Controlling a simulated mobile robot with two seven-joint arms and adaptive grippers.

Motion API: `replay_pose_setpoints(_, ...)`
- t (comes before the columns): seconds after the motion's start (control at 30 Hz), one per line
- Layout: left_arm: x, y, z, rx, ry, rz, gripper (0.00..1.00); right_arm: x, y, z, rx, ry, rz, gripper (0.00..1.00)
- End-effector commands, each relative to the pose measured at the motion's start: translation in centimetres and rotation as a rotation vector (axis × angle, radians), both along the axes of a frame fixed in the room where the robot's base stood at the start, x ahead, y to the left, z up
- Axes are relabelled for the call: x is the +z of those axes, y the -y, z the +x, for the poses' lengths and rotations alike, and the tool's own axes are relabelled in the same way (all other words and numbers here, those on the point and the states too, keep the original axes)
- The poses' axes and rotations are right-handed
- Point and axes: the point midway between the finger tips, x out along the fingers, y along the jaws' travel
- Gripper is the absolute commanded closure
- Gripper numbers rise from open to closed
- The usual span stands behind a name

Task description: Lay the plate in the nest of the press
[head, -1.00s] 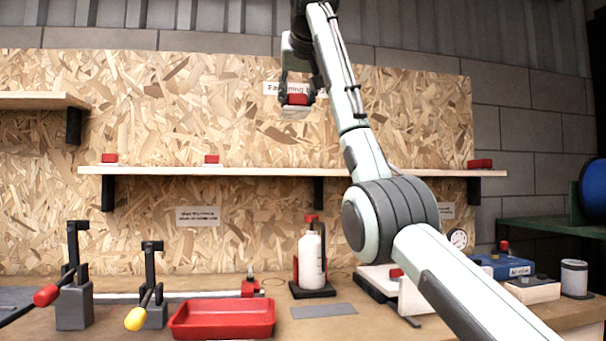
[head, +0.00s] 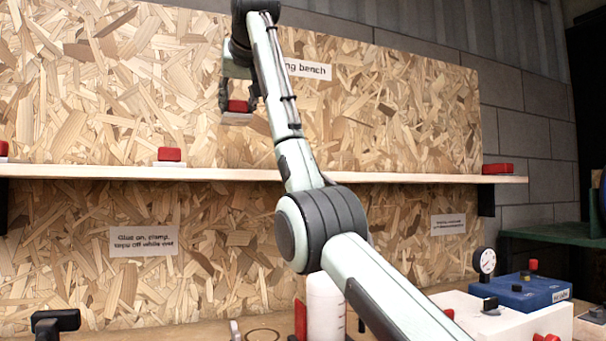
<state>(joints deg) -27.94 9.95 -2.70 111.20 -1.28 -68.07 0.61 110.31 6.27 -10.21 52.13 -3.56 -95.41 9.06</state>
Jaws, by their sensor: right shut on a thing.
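My right gripper (head: 239,98) is high in front of the chipboard wall, above the shelf. It is shut on the red grip (head: 238,106) of a thin pale plate (head: 236,118), which hangs below the fingers, clear of the shelf. A white unit (head: 470,302) with a round gauge (head: 487,261) stands on the bench at the lower right, partly behind my right arm. I cannot tell whether it is the press, and no nest is visible. My left gripper is out of view.
A long shelf (head: 400,180) crosses the wall, with a red-topped piece (head: 169,155) and a red block (head: 497,169) on it. A white bottle (head: 325,305) and a black clamp part (head: 55,322) stand low on the bench. A blue box (head: 522,289) is at right.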

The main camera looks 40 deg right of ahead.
Motion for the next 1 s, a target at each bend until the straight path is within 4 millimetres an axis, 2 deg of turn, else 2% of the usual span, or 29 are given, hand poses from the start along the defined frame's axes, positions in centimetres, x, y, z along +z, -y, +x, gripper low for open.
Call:
replay_pose_setpoints(0.07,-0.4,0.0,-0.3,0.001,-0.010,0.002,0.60,-0.7,1.0,-0.2,-0.003,0.001,0.002,1.00)
replay_pose_setpoints(0.2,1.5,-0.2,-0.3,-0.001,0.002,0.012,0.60,-2.5,3.9,-0.8,-0.005,0.001,0.002,1.00)
replay_pose_setpoints(0.5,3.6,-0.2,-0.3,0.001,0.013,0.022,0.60,-6.1,9.9,-2.3,-0.004,0.000,0.002,1.00)
replay_pose_setpoints(0.73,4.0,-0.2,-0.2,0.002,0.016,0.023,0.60,-7.4,11.3,-2.6,-0.001,0.000,-0.001,1.00)
replay_pose_setpoints(0.9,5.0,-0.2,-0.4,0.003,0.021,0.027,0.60,-10.1,11.3,-2.6,-0.001,-0.001,0.000,1.00)
replay_pose_setpoints(1.0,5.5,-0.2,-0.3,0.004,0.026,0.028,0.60,-10.8,11.3,-2.6,-0.001,0.001,0.000,1.00)
